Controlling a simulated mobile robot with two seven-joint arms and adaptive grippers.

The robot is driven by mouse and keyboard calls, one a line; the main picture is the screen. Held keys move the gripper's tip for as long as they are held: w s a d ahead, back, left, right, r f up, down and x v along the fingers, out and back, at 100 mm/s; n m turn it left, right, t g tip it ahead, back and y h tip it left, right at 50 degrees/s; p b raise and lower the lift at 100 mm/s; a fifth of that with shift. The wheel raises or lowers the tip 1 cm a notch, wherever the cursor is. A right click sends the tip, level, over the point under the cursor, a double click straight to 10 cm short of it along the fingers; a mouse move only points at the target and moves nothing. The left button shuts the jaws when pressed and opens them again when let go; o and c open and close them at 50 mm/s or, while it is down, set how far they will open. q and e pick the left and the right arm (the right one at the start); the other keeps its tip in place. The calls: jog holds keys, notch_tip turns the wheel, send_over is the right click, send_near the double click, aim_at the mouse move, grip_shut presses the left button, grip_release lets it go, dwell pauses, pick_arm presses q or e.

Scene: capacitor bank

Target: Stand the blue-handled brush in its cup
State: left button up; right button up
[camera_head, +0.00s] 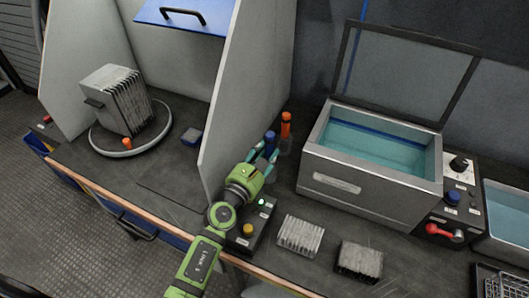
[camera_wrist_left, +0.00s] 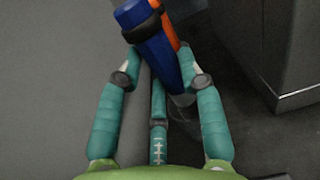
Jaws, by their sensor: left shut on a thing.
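The blue-handled brush (camera_head: 269,143) is upright or nearly so between the teal fingers of my left gripper (camera_head: 264,155), which is shut on it. In the left wrist view the thick blue handle (camera_wrist_left: 158,45) shows between the fingertips of the gripper (camera_wrist_left: 160,70). An orange-handled brush (camera_head: 286,124) stands just behind it in a clear cup (camera_head: 285,146). The orange handle (camera_wrist_left: 165,18) also shows behind the blue one in the wrist view. The lower end of the blue brush is hidden by the gripper, so I cannot tell whether it is inside a cup. My right gripper is out of view.
A grey booth panel (camera_head: 245,90) rises close to the left of the gripper. A steel tank with blue liquid (camera_head: 328,185) stands to the right, its lid open. A button box (camera_head: 250,232) and two finned blocks (camera_head: 300,235) (camera_head: 360,261) sit near the front edge.

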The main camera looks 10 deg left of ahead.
pick_arm(q)
jog(key=o, duration=1.2)
jog(key=shift+o, duration=0.2)
jog(key=v, duration=1.2)
